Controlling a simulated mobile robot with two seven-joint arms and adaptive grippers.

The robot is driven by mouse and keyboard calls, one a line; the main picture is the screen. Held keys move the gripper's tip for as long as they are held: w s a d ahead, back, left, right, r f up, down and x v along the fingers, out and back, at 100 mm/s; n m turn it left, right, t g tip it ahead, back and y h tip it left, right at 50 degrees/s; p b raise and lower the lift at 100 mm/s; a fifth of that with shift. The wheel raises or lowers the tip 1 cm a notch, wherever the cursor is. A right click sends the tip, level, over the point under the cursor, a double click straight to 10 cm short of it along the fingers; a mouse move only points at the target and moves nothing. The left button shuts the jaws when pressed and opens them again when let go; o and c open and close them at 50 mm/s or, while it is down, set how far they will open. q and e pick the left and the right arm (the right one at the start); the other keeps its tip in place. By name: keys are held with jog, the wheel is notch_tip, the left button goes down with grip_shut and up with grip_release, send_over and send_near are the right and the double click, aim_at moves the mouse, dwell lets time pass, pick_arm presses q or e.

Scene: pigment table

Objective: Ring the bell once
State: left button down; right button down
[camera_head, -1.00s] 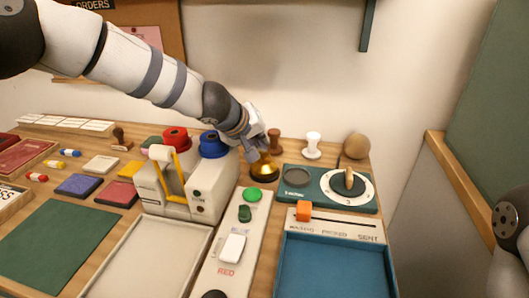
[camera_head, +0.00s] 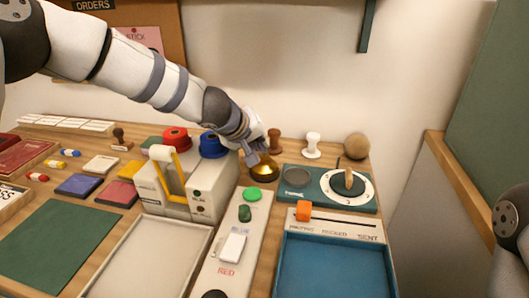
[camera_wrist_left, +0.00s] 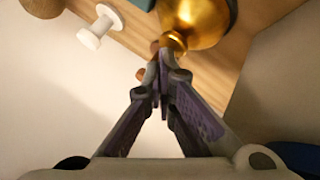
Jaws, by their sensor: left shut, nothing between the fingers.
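The bell (camera_head: 265,172) is a small gold dome standing on the wooden table behind the row of buttons. It also shows at the top of the left wrist view (camera_wrist_left: 200,18), with its small knob toward my fingers. My left gripper (camera_head: 252,159) is shut and empty, with its fingertips at the upper left of the bell. In the left wrist view the closed fingertips (camera_wrist_left: 162,55) are right by the knob and overlap it in the picture. I cannot tell whether they touch. My right gripper is out of view.
A cream device with a yellow handle (camera_head: 168,172) and a blue spool (camera_head: 212,146) stand left of the bell. A brown stamp (camera_head: 274,141) and a white stamp (camera_head: 312,144) stand behind. A green dial panel (camera_head: 320,197) lies to the right.

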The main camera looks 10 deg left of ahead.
pick_arm(q)
jog(key=shift+r, duration=0.9)
notch_tip(320, 180, up, 5)
jog(key=shift+r, duration=0.1)
dwell(0.7)
